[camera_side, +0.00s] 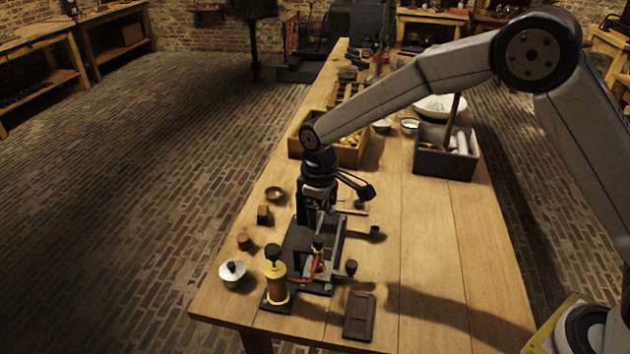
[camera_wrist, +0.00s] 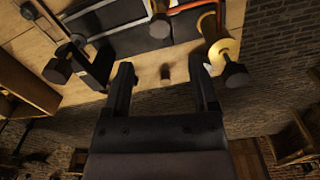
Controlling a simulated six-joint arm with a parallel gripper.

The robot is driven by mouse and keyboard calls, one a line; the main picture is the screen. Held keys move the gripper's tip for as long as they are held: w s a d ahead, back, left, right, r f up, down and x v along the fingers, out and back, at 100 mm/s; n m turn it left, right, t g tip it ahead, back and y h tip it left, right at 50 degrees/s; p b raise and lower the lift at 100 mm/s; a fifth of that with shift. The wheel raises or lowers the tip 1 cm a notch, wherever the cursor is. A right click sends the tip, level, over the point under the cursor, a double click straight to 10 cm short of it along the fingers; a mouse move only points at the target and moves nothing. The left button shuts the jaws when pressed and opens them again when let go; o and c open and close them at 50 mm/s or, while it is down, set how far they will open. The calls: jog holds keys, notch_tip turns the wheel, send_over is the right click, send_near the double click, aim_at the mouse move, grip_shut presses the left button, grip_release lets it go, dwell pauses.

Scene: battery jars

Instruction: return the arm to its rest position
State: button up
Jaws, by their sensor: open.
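My gripper (camera_side: 317,200) hangs at the end of my arm, pointing down over the left part of the bench, close above a dark apparatus base (camera_side: 297,240). In the wrist view its two black fingers (camera_wrist: 160,65) are spread, with nothing held between them. A small brown wooden piece (camera_wrist: 166,73) shows in the gap, apparently on the bench beyond the fingers. A brass cylinder with a black knob (camera_side: 276,283) stands at the front of the apparatus, and it also shows in the wrist view (camera_wrist: 222,50). A red-orange tube or wire (camera_side: 308,275) runs beside it.
A lidded metal pot (camera_side: 233,274), small wooden pieces (camera_side: 243,241) and a small bowl (camera_side: 275,193) line the left edge. A dark slab (camera_side: 358,315) lies at the front. A wooden crate (camera_side: 350,157) and a grey box (camera_side: 443,165) stand behind. The bench's right front is clear.

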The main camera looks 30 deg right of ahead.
dwell(0.3)
jog(key=s+d+r+m+t, duration=0.1)
jog(key=s+d+m, duration=0.2)
jog(key=s+d, duration=0.4)
jog(key=s+d+r+m+t, duration=0.1)
jog(key=s+d+m, duration=0.3)
jog(key=s+d, duration=0.4)
jog(key=s+r, duration=0.1)
jog(key=s, duration=0.4)
jog(key=shift+s+r+t, duration=0.25)
jog(key=shift+s+t, duration=0.05)
